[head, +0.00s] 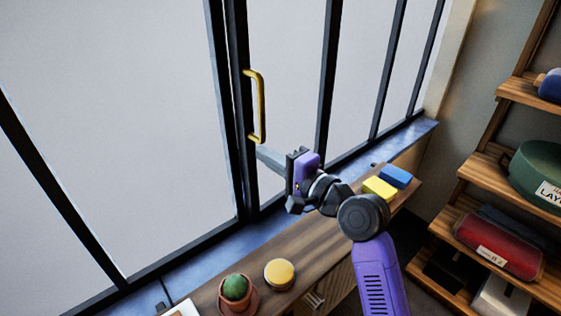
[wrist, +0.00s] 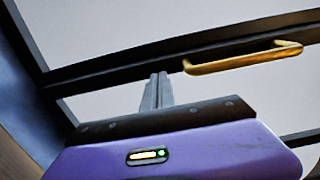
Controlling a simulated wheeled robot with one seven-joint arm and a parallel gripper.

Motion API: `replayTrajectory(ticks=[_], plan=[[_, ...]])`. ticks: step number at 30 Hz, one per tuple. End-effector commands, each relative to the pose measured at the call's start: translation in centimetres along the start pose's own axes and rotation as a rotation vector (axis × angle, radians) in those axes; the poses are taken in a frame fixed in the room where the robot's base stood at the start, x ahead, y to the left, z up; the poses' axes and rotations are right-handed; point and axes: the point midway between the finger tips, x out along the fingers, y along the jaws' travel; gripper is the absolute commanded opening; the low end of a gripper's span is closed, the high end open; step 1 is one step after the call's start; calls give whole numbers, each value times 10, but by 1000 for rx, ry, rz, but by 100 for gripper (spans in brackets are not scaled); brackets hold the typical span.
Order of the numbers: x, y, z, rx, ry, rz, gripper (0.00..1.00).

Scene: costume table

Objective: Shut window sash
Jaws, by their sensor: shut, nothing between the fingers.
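The window sash has a dark frame (head: 237,120) and pale panes. A brass pull handle (head: 262,105) stands upright on its edge bar; it also shows in the wrist view (wrist: 245,60). A second dark upright (head: 217,100) runs close to the left of that bar, with a narrow pale strip between. I cannot tell how far open the sash is. My gripper (head: 260,154) is shut and empty, its grey fingers pointing left at the sash bar just below the handle. In the wrist view the fingertips (wrist: 159,76) lie left of the handle, near the dark bar; contact is unclear.
A blue sill (head: 250,238) runs below the window. The wooden table (head: 335,220) in front holds a potted cactus (head: 236,288), a round yellow-topped item (head: 279,274), a yellow block (head: 380,188) and a blue block (head: 396,177). Wooden shelves (head: 520,90) stand at right.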

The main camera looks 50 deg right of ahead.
Motion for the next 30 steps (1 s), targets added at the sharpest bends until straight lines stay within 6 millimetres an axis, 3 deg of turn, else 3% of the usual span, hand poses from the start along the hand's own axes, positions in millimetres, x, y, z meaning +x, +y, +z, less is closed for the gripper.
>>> replayTrajectory(ticks=[15,24,30], plan=[[9,0,0,0,1,0,0],[40,-2,2,-1,-2,0,0],[42,-2,2,-2,-1,-4,0]])
